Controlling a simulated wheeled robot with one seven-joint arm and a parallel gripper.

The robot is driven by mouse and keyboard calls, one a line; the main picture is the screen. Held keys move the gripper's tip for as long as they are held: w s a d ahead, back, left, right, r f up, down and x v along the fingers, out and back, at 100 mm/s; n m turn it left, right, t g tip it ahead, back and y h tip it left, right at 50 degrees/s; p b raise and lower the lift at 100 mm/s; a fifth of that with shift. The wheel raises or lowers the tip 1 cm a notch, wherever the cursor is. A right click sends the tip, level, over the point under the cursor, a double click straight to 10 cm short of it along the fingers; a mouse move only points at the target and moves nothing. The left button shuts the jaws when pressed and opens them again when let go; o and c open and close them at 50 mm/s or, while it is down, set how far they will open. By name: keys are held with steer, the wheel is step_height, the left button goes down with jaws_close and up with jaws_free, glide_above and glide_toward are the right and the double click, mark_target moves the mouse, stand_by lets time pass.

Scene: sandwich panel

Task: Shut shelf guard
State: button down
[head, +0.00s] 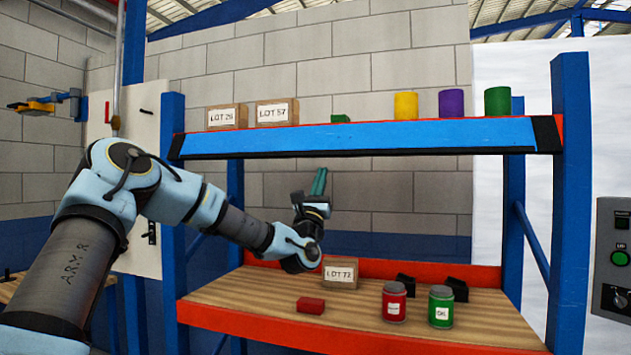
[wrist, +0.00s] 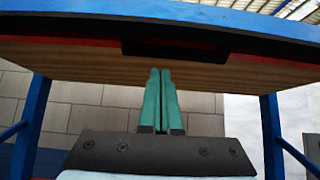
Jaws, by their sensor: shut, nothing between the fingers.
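The shelf guard (head: 360,138) is a long blue panel along the front edge of the upper shelf, with black ends and a dark lower edge. Its exact tilt is hard to tell. In the wrist view the guard (wrist: 75,22) crosses the top, with a black handle-like bar (wrist: 175,50) by its underside. My gripper (head: 319,182) has teal fingers pointing up, below the guard and above the lower shelf. In the wrist view the gripper (wrist: 161,75) shows its fingers together and empty, with tips just below the black bar in the picture. Contact cannot be told.
Boxes, a yellow cylinder (head: 405,105), a purple one (head: 451,103) and a green one (head: 498,101) stand on the upper shelf. The lower shelf (head: 250,292) holds a carton (head: 341,273), red block (head: 310,305) and cans (head: 441,308). Blue posts (head: 572,220) flank the bay.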

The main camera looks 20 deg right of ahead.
mark_target(331, 145)
steer(key=r+p, duration=0.1)
steer(key=s+r+p, duration=0.1)
steer(key=a+r+p, duration=0.1)
steer(key=shift+s+r, duration=0.2)
steer(key=shift+r, duration=0.1)
